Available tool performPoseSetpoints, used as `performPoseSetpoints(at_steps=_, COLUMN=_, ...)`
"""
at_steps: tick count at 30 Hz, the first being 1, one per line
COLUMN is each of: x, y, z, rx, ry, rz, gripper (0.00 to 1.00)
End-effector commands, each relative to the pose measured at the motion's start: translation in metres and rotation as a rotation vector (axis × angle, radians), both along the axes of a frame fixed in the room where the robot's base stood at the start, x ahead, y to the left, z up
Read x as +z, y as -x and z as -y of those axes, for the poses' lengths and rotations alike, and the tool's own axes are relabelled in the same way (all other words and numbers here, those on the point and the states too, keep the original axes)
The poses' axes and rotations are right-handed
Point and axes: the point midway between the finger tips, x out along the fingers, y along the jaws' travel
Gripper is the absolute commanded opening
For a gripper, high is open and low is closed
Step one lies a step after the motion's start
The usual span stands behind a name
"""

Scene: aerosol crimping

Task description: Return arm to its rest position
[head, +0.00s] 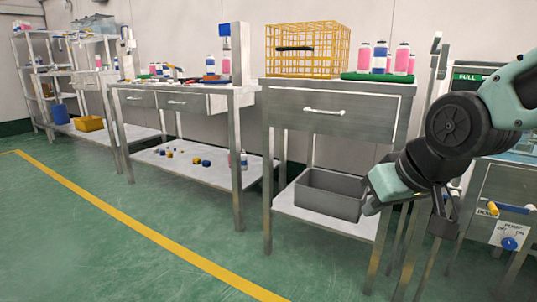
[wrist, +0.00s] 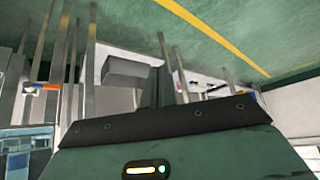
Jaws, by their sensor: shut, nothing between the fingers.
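My arm reaches in from the right edge of the head view, with teal links and black joints. My gripper (head: 445,222) shows as a small dark shape below the wrist, in front of the right-hand bench and the panel beside it. It is shut with nothing in it and appears clear of the furniture. In the wrist view a dark edge and a teal housing (wrist: 200,152) of my own arm fill the lower half, and the fingertips do not show there.
A steel bench (head: 340,122) carries a yellow wire basket (head: 307,50) and several bottles, with a grey bin (head: 330,195) on its lower shelf. A control panel (head: 509,235) with a blue knob stands close by my arm. The green floor at left is open.

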Motion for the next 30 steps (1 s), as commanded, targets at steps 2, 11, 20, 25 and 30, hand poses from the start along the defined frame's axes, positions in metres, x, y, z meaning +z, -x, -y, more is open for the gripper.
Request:
performPoseSetpoints(at_steps=2, x=-0.01, y=0.047, z=-0.028, rx=0.106, ry=0.044, rz=-0.132, gripper=0.0)
performPoseSetpoints(at_steps=11, x=-0.029, y=0.205, z=-0.049, rx=0.405, ry=0.272, rz=-0.527, gripper=0.0)
performPoseSetpoints(at_steps=20, x=0.057, y=0.198, z=-0.049, rx=0.391, ry=0.26, rz=-0.513, gripper=0.0)
performPoseSetpoints(at_steps=25, x=0.111, y=0.198, z=-0.049, rx=0.391, ry=0.258, rz=-0.513, gripper=0.0)
performPoseSetpoints(at_steps=30, x=0.163, y=0.198, z=-0.049, rx=0.391, ry=0.258, rz=-0.512, gripper=0.0)
